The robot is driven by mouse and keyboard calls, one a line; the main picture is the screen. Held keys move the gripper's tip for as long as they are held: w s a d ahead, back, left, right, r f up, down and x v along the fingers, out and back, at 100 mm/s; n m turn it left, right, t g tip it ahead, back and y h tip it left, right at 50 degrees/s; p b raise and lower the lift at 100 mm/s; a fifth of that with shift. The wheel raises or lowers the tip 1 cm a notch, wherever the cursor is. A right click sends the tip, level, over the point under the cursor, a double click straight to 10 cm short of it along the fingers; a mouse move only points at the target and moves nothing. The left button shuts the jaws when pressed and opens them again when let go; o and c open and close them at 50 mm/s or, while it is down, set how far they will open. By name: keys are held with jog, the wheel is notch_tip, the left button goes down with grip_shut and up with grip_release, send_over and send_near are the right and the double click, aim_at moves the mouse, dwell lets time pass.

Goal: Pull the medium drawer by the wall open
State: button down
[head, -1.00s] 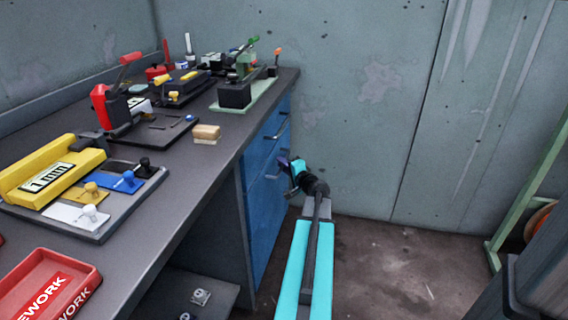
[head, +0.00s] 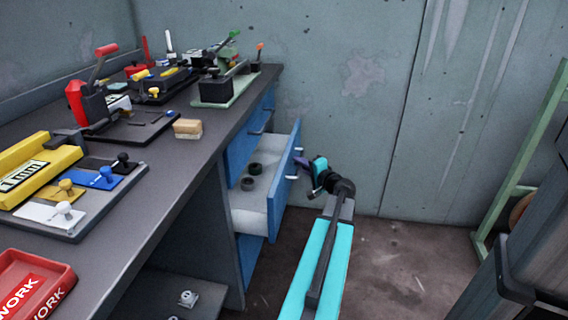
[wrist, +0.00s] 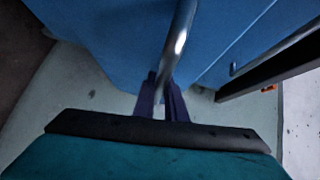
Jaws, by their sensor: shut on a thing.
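The medium drawer (head: 262,204) under the far end of the bench stands pulled out, with its blue front (head: 284,180) away from the cabinet. Two dark round parts (head: 250,176) lie inside its pale interior. My gripper (head: 302,164) is at the outer side of the drawer front, by its handle. In the wrist view my gripper (wrist: 162,98) has its purple fingers shut on the metal bar handle (wrist: 181,42), in front of the blue drawer face (wrist: 110,35).
Another blue drawer with a handle (head: 262,128) is above, closed. The workbench (head: 165,180) holds several fixtures, a red tray (head: 35,285) and a wooden block (head: 187,128). The floor (head: 400,265) right of my arm is clear. A green frame (head: 520,170) stands at the right.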

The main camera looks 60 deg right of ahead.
jog(key=s+d, duration=0.3)
jog(key=s, duration=0.9)
jog(key=s+d, duration=0.4)
jog(key=s, duration=0.8)
jog(key=shift+s+d, duration=0.15)
jog(key=shift+s, duration=0.05)
jog(key=shift+f, duration=0.1)
jog(key=c, duration=1.8)
grip_release()
jog(key=p+v, duration=0.2)
jog(key=v, duration=1.1)
jog(key=shift+s+p, duration=0.35)
jog(key=shift+p, duration=0.05)
